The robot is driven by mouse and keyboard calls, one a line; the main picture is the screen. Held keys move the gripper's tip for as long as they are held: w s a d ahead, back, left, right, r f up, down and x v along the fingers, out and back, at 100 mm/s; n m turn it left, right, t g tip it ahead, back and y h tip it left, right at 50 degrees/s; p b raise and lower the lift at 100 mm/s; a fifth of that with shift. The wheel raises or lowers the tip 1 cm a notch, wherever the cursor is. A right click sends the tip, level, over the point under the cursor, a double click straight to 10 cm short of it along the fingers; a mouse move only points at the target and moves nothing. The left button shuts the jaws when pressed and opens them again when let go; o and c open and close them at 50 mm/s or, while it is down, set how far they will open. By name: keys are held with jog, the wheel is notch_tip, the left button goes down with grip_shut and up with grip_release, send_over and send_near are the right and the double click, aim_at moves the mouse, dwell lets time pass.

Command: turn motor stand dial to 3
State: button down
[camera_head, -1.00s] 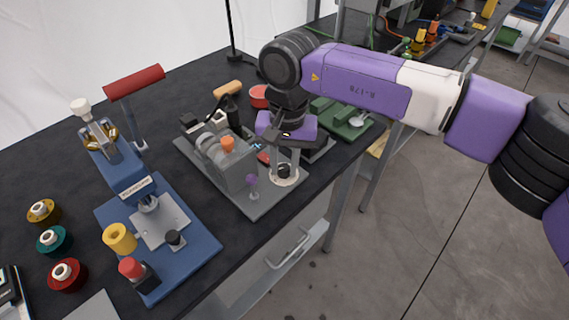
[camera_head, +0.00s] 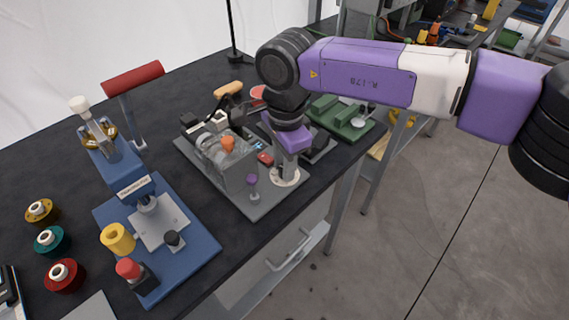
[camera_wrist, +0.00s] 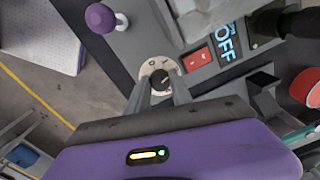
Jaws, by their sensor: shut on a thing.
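The motor stand (camera_head: 228,165) is a grey machine on a flat base plate on the bench. Its dial (camera_wrist: 162,80) is a dark round knob on a pale marked disc (camera_head: 287,178) at the front right corner of the base. My gripper (camera_wrist: 162,88) is shut on the knob, one grey finger on each side. In the head view my gripper (camera_head: 285,176) comes down from above and its fingers hide most of the knob. The display (camera_wrist: 229,43) beside a red switch (camera_wrist: 198,58) reads OFF. I cannot read the dial's numbers.
A purple-topped lever (camera_wrist: 100,18) stands close to the dial. A blue press (camera_head: 160,225) with a red handle is at the left, and a green machine (camera_head: 340,120) is behind at the right. The bench's front edge is near the dial.

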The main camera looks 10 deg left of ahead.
jog(key=m, duration=0.6)
jog(key=shift+w, duration=0.1)
jog(key=m, duration=0.6)
jog(key=shift+m, duration=0.3)
dwell(0.3)
jog(key=c, duration=1.1)
grip_release()
jog(key=shift+c, duration=0.2)
jog(key=shift+r, duration=0.15)
notch_tip(320, 180, up, 8)
jog(key=shift+a+f, duration=0.1)
jog(key=shift+f, duration=0.1)
jog(key=shift+s, duration=0.2)
